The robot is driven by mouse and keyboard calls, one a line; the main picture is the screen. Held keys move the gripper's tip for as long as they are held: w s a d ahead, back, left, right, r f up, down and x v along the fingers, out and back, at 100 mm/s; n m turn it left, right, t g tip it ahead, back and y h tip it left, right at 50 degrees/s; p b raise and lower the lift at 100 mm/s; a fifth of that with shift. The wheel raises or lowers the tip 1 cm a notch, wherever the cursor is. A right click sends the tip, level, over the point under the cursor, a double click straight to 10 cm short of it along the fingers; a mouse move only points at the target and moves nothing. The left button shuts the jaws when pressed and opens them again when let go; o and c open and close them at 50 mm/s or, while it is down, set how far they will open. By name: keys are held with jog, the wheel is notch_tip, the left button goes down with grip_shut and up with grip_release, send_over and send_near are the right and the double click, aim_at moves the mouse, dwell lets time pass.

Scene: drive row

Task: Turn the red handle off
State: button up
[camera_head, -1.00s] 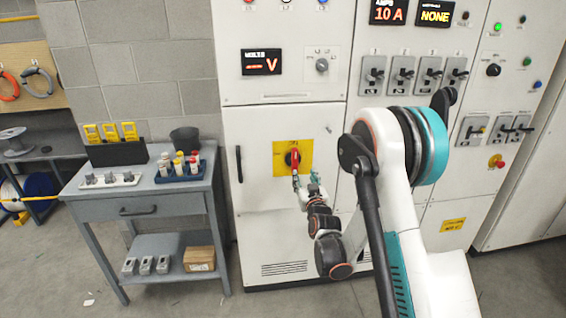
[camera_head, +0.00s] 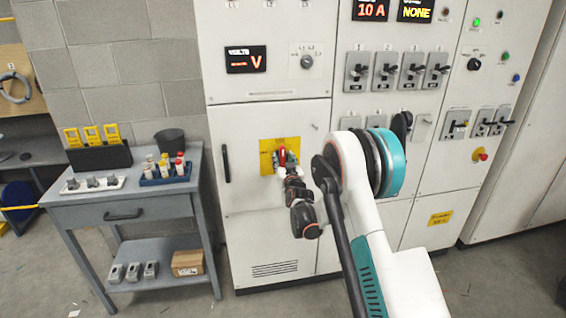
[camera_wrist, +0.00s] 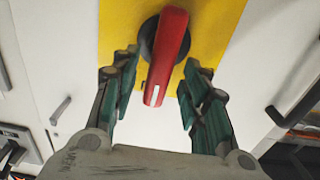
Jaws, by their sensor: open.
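The red handle (camera_wrist: 168,55) sits on a round dark base on a yellow plate (camera_wrist: 215,30) on the white cabinet. In the wrist view it points down and slightly left, with a white mark near its lower end. My gripper (camera_wrist: 157,85) is open, with one finger on each side of the handle's lower part and a gap on both sides. In the head view the red handle (camera_head: 282,155) shows small on the yellow plate (camera_head: 266,146), partly hidden by my gripper (camera_head: 287,168).
A grey cart (camera_head: 120,198) with bottles, yellow meters and a black bin stands left of the cabinet. A black door handle (camera_head: 226,164) is left of the yellow plate. Lever switches (camera_head: 385,70) and a red knob (camera_head: 480,154) are to the right.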

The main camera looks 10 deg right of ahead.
jog(key=shift+w, duration=0.55)
grip_shut()
